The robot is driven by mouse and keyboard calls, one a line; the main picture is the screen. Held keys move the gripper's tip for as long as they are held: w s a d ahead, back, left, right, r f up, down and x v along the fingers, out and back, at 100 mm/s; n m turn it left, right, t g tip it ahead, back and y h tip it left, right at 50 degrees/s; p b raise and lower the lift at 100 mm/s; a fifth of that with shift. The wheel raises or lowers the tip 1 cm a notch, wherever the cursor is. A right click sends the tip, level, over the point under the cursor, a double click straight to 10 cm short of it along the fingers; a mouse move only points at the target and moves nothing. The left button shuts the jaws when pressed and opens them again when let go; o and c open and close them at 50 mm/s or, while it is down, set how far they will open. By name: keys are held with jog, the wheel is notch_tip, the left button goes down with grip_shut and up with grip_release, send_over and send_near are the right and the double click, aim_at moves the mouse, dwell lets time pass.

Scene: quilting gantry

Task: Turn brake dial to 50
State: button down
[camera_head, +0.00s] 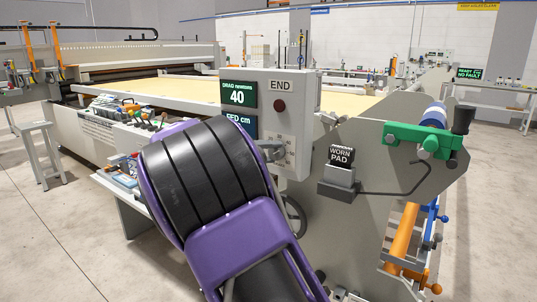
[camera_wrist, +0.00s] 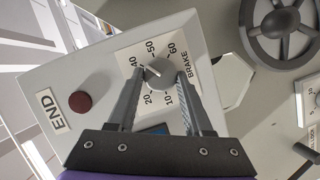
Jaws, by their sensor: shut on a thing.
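The brake dial (camera_wrist: 159,72) is a round grey knob on a white scale plate marked from 10 to 60, seen in the wrist view. Its white pointer line points toward the 40 mark. My gripper (camera_wrist: 159,77) is shut on the dial, one dark finger on each side of it. In the head view my gripper (camera_head: 273,150) is at the lower part of the grey END control box (camera_head: 297,92), and the dial is not clear there.
A dark red button (camera_head: 280,105) sits on the box, also seen in the wrist view (camera_wrist: 80,101). A handwheel (camera_wrist: 284,30) is beside the box. A WORN PAD holder (camera_head: 341,172) and a green clamp (camera_head: 420,138) are to the right. Open floor lies at left.

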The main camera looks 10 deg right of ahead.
jog(key=m+y, duration=0.1)
jog(key=m, duration=0.1)
jog(key=m+t+y, duration=0.1)
jog(key=m, duration=0.2)
jog(key=shift+s+d+r+y, duration=0.1)
jog(key=shift+s+r+y, duration=0.1)
jog(key=shift+y, duration=0.2)
dwell(0.5)
jog(key=shift+c, duration=1.5)
grip_release()
jog(key=p+v, duration=0.1)
jog(key=v, duration=1.6)
jog(key=shift+s+r, duration=0.2)
